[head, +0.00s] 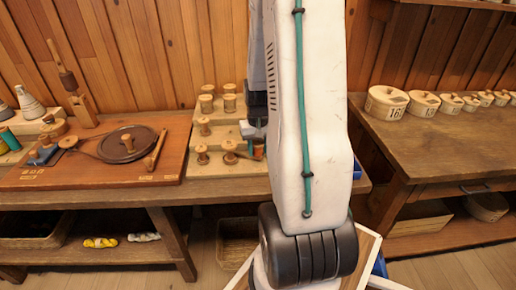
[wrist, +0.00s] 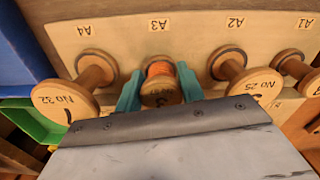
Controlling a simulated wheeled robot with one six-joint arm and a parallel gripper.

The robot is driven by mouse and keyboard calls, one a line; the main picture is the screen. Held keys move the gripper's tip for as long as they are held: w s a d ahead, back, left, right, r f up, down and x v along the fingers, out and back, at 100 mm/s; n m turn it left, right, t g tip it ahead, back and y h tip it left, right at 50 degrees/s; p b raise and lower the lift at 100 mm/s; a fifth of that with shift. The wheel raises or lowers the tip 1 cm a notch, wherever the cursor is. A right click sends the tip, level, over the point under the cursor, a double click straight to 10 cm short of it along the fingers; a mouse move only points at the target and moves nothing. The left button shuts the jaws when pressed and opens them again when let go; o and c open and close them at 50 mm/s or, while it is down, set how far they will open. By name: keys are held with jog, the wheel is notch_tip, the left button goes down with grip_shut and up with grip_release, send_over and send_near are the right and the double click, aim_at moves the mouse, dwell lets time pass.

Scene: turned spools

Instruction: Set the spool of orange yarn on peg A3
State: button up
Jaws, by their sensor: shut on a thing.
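The spool of orange yarn (wrist: 159,70) is between the teal fingers of my gripper (wrist: 160,88), which is shut on it. It stands in line with the A3 label (wrist: 159,25) on the pale wooden rack (wrist: 120,33). Its wooden end faces the wrist camera and hides the peg, so I cannot tell how far down it sits. In the head view the orange spool (head: 258,149) shows under my gripper (head: 254,132) at the right end of the rack's front row.
Spool No 32 (wrist: 66,101) stands at A4 and spool No 25 (wrist: 253,88) at A2, close on either side of my fingers. Another spool (wrist: 291,64) is at A1. A green bin (wrist: 36,122) and a blue bin (wrist: 25,60) lie beside the rack.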

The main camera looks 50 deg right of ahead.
aim_at(258, 144)
jog(key=shift+f, duration=0.55)
jog(key=o, duration=0.7)
jog(key=shift+c, duration=0.2)
jog(key=shift+r, duration=5.45)
jog(key=shift+s, duration=0.1)
jog(key=s+a+r+n, duration=0.2)
jog(key=s+a+r, duration=0.2)
jog(key=a, duration=0.6)
jog(key=s+a+r+n+t, duration=0.1)
jog(key=s+a+r+n, duration=0.2)
jog(key=a, duration=0.7)
jog(key=s+a+r+n, duration=0.2)
jog(key=s+a+r, duration=0.3)
jog(key=a, duration=0.5)
notch_tip(258, 144, up, 2)
jog(key=shift+r+n, duration=0.2)
jog(key=shift+n, duration=0.2)
